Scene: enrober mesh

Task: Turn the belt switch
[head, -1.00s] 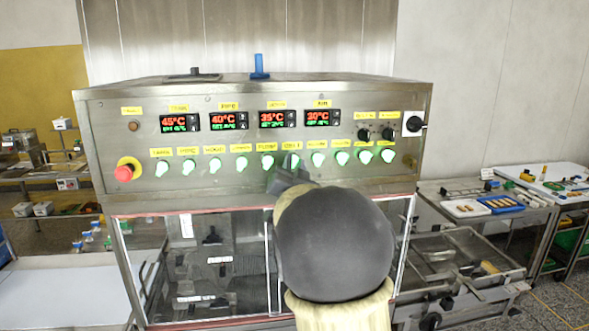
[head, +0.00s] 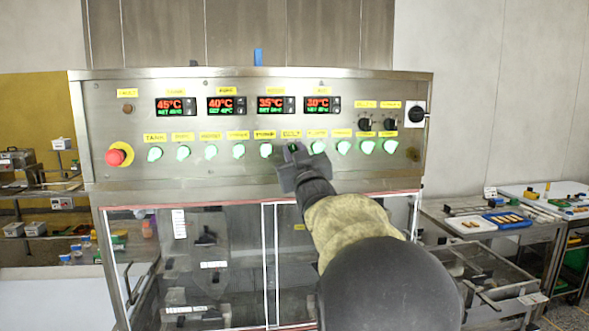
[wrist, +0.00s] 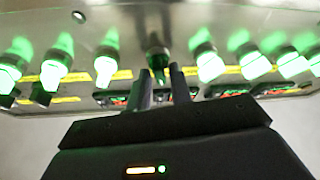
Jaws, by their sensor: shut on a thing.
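A row of green-lit switches, each under a yellow label, runs across the steel control panel (head: 140,105). My gripper (head: 293,158) is at the panel, at a switch (head: 292,147) right of the middle of the row. In the wrist view, the two fingers of my gripper (wrist: 161,76) are shut on this switch (wrist: 157,52). It looks darker than its lit neighbours, and my fingers partly cover it. Its label (head: 291,134) is too blurred to read, so I cannot confirm that it is the belt switch.
Lit neighbour switches (head: 266,150) and (head: 318,147) stand close on both sides. A red emergency button (head: 115,157) is at the panel's left end. Two black knobs (head: 364,124) and a rotary switch (head: 414,114) are at the right. Clear doors (head: 235,255) lie below.

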